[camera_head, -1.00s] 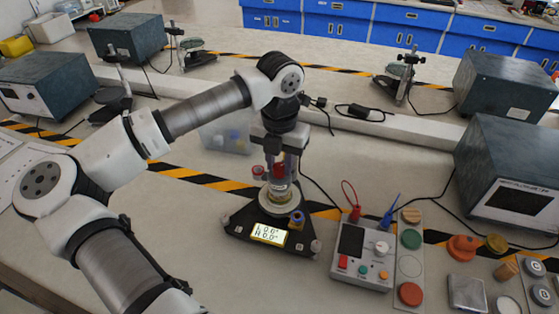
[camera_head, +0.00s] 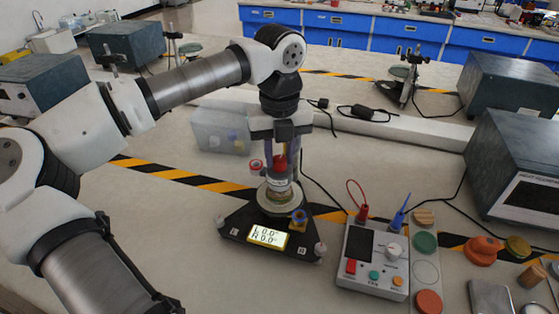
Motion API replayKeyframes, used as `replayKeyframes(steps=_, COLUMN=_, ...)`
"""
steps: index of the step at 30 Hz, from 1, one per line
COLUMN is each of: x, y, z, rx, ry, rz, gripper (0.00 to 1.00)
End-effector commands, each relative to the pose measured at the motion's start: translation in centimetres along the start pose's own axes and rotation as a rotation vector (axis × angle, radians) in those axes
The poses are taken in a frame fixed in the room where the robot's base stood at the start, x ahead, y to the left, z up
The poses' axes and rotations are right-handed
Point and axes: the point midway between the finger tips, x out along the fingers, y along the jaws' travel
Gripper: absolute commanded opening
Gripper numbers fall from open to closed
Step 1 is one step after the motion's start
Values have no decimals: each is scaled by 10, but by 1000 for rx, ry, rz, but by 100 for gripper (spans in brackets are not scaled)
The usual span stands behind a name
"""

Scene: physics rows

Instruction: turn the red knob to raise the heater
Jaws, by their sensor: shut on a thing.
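A small apparatus stands on a black triangular base (camera_head: 232,226) with a lit display (camera_head: 268,236) that reads zeros. A red knob (camera_head: 280,163) sits at the top of its short upright column. My gripper (camera_head: 281,160) points straight down from above, shut with its fingers on either side of this red part. The fingers hide some of it. A second, smaller red round piece (camera_head: 256,166) sticks out at the left of the column. A pale round disc (camera_head: 277,197) lies below the column. I cannot make out a separate heater.
A grey control box (camera_head: 372,262) with a red and a blue plug stands close at the right. Coloured discs (camera_head: 428,301) lie beyond it. A clear bin (camera_head: 207,131) is behind my gripper. A large dark instrument (camera_head: 516,160) stands at the far right. Cables cross the bench.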

Motion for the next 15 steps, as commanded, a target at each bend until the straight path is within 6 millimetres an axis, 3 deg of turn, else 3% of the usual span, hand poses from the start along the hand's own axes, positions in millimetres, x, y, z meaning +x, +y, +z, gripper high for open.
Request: replayKeyframes(steps=15, x=-1, y=0, z=1, rx=-83, ry=-2, rz=-2, gripper=4)
